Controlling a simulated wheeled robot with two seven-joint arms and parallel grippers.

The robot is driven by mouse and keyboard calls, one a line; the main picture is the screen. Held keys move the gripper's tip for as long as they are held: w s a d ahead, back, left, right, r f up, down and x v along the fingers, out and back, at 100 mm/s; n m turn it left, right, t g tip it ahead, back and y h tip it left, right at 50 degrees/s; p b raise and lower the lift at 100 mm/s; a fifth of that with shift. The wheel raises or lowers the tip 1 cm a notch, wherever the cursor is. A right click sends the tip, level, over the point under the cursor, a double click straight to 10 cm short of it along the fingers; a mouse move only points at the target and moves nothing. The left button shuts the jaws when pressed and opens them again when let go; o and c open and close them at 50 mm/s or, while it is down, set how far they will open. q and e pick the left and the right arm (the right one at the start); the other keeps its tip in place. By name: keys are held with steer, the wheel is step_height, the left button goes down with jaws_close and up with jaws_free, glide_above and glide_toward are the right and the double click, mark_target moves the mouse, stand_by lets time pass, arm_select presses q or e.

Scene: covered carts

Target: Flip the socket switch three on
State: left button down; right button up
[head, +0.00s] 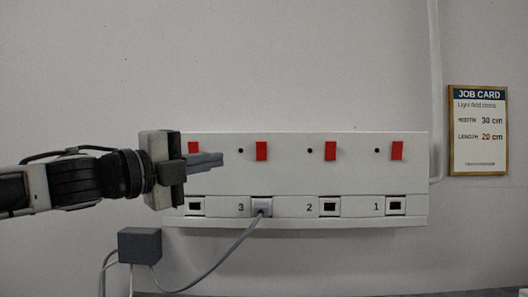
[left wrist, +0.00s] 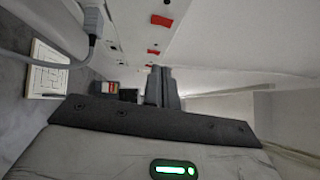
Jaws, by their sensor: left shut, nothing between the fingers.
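A long white socket panel (head: 290,180) is on the wall in the head view, with a row of red switches above a row of sockets. The red switch above the socket marked 3 (head: 261,150) stands upright; I cannot tell whether it is on or off. Beside it is a small dark dot (head: 240,150). A grey plug (head: 261,206) sits in socket 3. My left gripper (head: 220,159) is shut and empty, in front of the panel, left of switch three and apart from it in the picture. Its fingers also show in the left wrist view (left wrist: 160,88). My right gripper is not in view.
Red switches two (head: 330,151) and one (head: 397,151) are to the right; another (head: 194,148) is partly behind my gripper. A grey box (head: 140,245) with cables hangs lower left. The plug's cable (head: 222,258) curves below the panel. A job card (head: 478,130) hangs right.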

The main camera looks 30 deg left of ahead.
arm_select(q)
steer(key=p, duration=1.2)
glide_toward(261, 151)
steer(key=w+d+r, duration=0.2)
steer(key=d, duration=0.2)
steer(key=w+p, duration=0.1)
steer(key=w+a+p, duration=0.1)
steer(key=w, duration=0.1)
steer(key=shift+w+f, duration=0.15)
steer(key=shift+w, duration=0.05)
steer(key=shift+w+a, duration=0.15)
steer(key=shift+w, duration=0.1)
steer(key=shift+w+f, duration=0.15)
steer(key=shift+f, duration=0.05)
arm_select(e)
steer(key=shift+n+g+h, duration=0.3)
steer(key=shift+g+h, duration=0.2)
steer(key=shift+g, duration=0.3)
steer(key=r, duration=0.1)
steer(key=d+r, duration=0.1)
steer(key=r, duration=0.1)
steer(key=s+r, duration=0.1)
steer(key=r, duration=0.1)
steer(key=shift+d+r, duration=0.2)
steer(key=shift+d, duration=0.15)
arm_select(q)
steer(key=shift+a, duration=0.1)
